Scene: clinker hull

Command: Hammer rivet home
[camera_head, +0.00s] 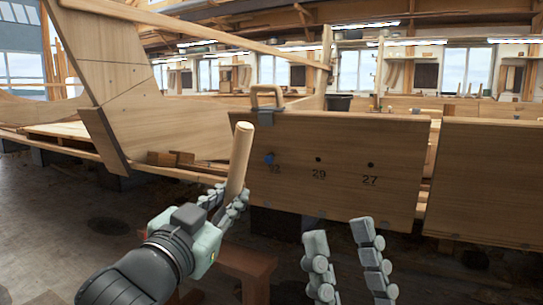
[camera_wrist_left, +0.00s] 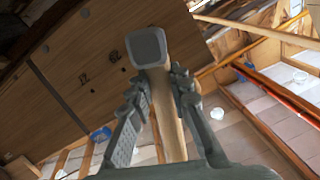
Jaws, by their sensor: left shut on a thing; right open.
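A wide wooden plank (camera_head: 330,190) stands upright, with dark holes above printed numbers. A blue rivet (camera_head: 269,158) sits at the leftmost hole; I cannot tell how far it stands out. My left gripper (camera_head: 228,197) is shut on the wooden handle of a hammer (camera_head: 240,155), in front of and left of the plank. The handle's bare end points up. In the left wrist view the hammer's grey head (camera_wrist_left: 148,47) shows beyond the fingers; the head view hides it. My right gripper (camera_head: 339,228) is open and empty, low before the plank.
A wooden-handled clamp (camera_head: 267,98) sits on the plank's top left edge. Another plank (camera_head: 490,180) stands at the right. A large angled timber (camera_head: 120,75) rises at the left. A reddish-brown stool or bench (camera_head: 245,268) stands low, behind my left arm.

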